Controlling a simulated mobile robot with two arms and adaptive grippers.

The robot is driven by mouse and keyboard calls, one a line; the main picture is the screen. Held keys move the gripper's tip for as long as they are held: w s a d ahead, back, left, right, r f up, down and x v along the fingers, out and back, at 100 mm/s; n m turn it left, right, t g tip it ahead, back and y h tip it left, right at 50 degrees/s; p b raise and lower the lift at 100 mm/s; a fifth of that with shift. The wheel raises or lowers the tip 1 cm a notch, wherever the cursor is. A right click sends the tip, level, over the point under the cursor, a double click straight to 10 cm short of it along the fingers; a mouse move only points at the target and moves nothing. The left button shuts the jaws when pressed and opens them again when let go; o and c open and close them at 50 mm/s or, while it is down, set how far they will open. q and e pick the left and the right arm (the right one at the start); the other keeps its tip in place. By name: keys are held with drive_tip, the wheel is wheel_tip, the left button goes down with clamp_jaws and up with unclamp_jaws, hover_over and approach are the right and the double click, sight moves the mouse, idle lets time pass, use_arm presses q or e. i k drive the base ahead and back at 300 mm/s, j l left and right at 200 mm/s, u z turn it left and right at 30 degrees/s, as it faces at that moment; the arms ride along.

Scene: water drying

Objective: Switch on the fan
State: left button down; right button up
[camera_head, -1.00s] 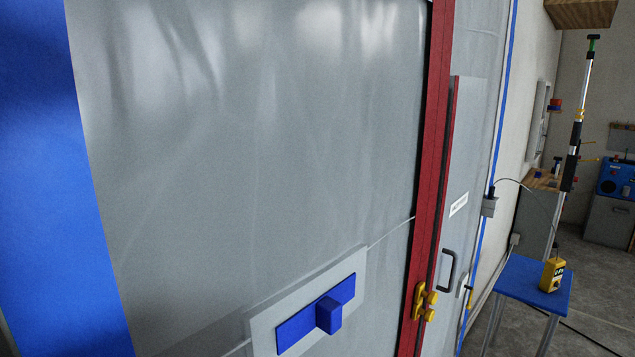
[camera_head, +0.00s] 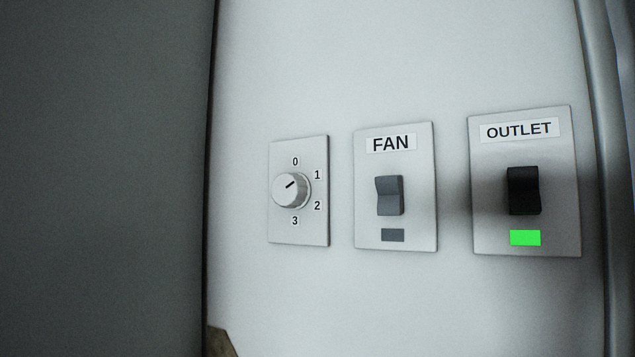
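The fan switch (camera_head: 390,196) is a grey rocker on a pale plate (camera_head: 420,225) labelled FAN, in the middle of the head view. The indicator (camera_head: 393,235) under it is dark grey and unlit. To its left is a round metal knob (camera_head: 291,190) on a plate marked 0, 1, 2 and 3. The mark on the knob points up and to the right, roughly between 0 and 1. Neither of my grippers is in view.
To the right of the fan plate is an OUTLET plate (camera_head: 555,215) with a black rocker (camera_head: 523,190) and a lit green indicator (camera_head: 525,238). A dark grey surface (camera_head: 100,180) fills the left side. The pale panel (camera_head: 400,55) around the plates is bare.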

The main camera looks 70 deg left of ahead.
sight(389, 188)
drive_tip(key=u, duration=1.7)
